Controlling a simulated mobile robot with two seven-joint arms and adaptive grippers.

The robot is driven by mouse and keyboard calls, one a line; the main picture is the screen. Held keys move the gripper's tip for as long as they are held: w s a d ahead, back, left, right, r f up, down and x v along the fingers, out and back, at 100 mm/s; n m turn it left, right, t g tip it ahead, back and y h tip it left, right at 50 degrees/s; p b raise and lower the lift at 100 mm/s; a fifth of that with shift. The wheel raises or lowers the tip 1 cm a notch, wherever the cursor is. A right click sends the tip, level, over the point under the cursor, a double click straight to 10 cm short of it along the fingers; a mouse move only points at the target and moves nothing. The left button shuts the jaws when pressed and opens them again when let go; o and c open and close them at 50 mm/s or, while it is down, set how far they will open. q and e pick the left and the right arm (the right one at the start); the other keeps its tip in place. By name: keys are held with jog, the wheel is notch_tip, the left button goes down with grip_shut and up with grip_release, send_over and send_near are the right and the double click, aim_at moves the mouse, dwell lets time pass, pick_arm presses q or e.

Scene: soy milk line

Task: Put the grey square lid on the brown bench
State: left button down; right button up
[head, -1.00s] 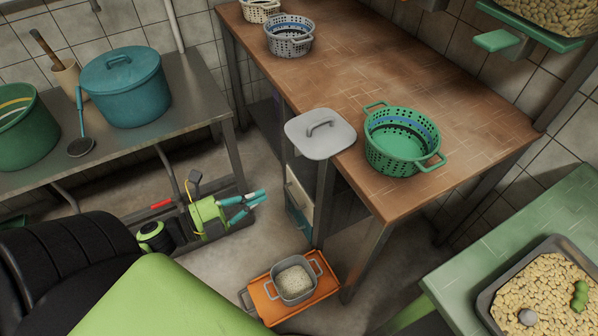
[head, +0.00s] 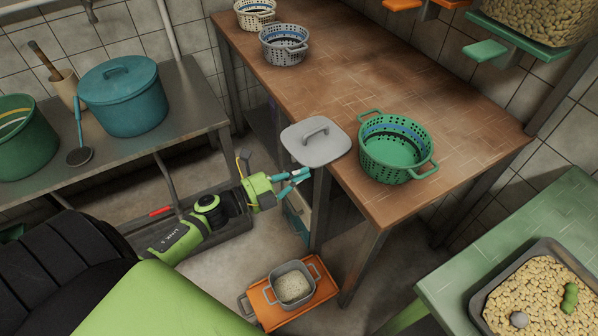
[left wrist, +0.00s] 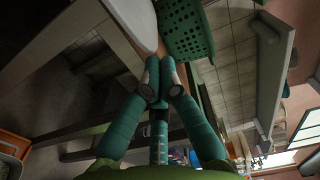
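The grey square lid (head: 316,148) has an arched handle on top and overlaps the left edge of the brown bench (head: 330,75) in the head view. I cannot tell whether it rests on the bench top or on something beside it. Part of a pale surface, likely the lid (left wrist: 140,22), shows at the top of the left wrist view. My left gripper (head: 300,178) is just below and left of the lid, with teal fingers apart and nothing visible between them. Its fingers (left wrist: 160,65) point toward the lid in the left wrist view. My right gripper is not in view.
A green basket (head: 397,158) stands on the bench right of the lid. Grey (head: 286,48) and cream (head: 255,14) baskets stand at the far end; bench space between is clear. A grey pot (head: 292,283) sits on an orange platform (head: 325,290) below.

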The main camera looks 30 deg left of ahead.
aim_at(313, 138)
pick_arm(q)
jog(key=shift+w, duration=0.1)
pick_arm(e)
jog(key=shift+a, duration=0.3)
pick_arm(q)
jog(key=w+a+b, duration=0.1)
jog(key=w+b, duration=0.1)
jog(key=w, duration=0.2)
jog(key=w+a+b, duration=0.1)
jog(key=w+b, duration=0.1)
jog(key=w, duration=0.2)
jog(key=w+a+b, duration=0.1)
jog(key=w, duration=0.3)
jog(key=shift+w+a+f+b, duration=0.1)
jog(key=shift+w+f+b, duration=0.1)
jog(key=shift+b, duration=0.2)
jog(key=shift+w+a+r+b, duration=0.1)
jog(key=shift+w+a+b, duration=0.1)
jog(key=shift+w, duration=0.25)
jog(key=shift+w+a+r+b, duration=0.1)
jog(key=shift+w+b, duration=0.05)
jog(key=shift+w, duration=0.25)
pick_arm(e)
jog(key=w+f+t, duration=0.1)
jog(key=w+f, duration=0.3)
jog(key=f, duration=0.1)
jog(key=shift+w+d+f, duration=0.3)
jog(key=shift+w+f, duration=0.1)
